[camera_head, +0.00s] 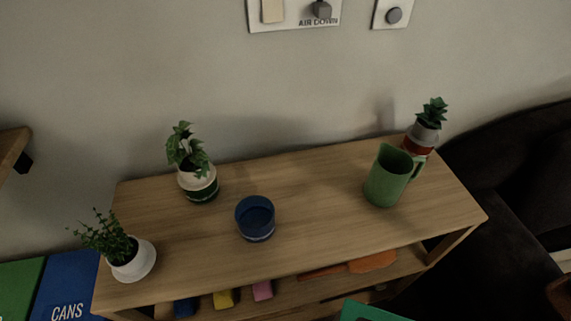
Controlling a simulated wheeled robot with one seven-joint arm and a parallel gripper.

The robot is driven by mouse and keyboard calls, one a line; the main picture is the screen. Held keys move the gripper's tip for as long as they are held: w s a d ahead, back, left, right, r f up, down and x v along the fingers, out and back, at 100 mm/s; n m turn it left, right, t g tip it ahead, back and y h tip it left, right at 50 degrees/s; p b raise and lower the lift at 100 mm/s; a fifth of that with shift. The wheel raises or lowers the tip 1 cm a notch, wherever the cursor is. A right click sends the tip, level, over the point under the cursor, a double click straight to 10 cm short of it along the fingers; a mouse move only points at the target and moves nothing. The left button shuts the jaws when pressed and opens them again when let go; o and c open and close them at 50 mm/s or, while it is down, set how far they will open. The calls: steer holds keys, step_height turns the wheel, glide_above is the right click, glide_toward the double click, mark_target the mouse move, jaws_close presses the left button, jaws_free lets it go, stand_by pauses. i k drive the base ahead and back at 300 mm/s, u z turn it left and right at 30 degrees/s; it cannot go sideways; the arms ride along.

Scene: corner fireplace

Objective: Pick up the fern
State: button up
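Three potted plants stand upright on a wooden shelf unit (310,190). The plant with small leaves on thin stems (106,238), in a round white pot (136,262) at the front left corner, looks most like the fern. A broader-leaved plant (187,150) in a white and dark green pot (200,187) stands behind it to the right. A small succulent (433,112) in a grey and red pot stands at the back right, partly hidden by a green pitcher. I cannot tell for sure which is the fern. My gripper is not in view.
A blue cup (255,218) stands mid-shelf and the green pitcher (386,178) to the right. Blue, yellow and pink items and an orange object (372,261) lie on the lower shelf. A blue bin marked CANS (68,285) is at bottom left. A wall rises behind.

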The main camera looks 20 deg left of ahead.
mark_target(131, 259)
steer(key=u, duration=1.75)
steer(key=k, duration=0.85)
steer(key=u, duration=0.4)
steer(key=i, duration=1)
steer(key=z, duration=0.15)
